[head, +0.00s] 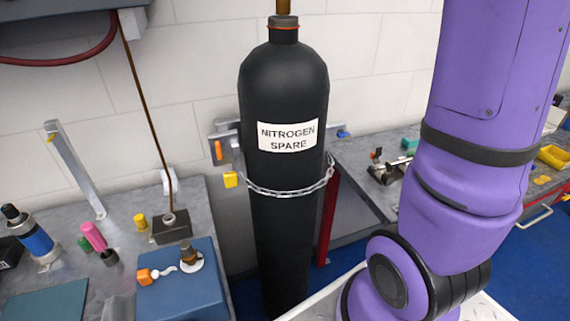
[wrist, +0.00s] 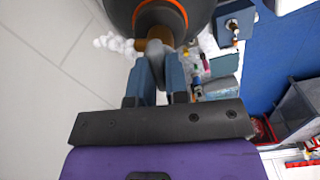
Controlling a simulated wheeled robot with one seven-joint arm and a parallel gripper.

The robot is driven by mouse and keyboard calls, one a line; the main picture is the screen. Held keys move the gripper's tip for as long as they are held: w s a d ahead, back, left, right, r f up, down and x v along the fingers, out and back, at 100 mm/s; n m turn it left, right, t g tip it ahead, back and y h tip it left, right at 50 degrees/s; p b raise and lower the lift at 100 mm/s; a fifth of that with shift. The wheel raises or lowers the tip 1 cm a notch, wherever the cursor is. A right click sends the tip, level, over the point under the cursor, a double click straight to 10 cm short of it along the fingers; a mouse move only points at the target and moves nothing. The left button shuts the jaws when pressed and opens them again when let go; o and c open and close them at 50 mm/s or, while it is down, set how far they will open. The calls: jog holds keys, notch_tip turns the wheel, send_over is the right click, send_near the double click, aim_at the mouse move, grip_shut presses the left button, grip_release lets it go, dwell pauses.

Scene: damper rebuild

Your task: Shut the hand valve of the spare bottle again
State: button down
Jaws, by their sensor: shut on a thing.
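The spare bottle (head: 283,205) stands upright in the middle of the head view, black with a white "NITROGEN SPARE" label. A brown valve stem (head: 284,7) rises from its neck and is cut off by the top edge; the handwheel is out of that view. In the wrist view, the bottle's dark shoulder with an orange ring and the brown valve body (wrist: 153,48) lie just past my fingertips. My gripper (wrist: 158,64) is shut on a rounded grey piece, which looks like the hand valve's knob. How far the valve is turned cannot be seen.
A chain (head: 290,191) holds the bottle to a wall bracket. Left is a bench with a blue block (head: 180,285) and small tools; right is another bench (head: 365,175). White patches (wrist: 113,42) show beside the valve; I cannot tell what they are. My purple arm fills the right.

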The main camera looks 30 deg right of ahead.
jog(key=shift+m, duration=1.2)
jog(key=shift+m, duration=2.9)
jog(key=m, duration=0.3)
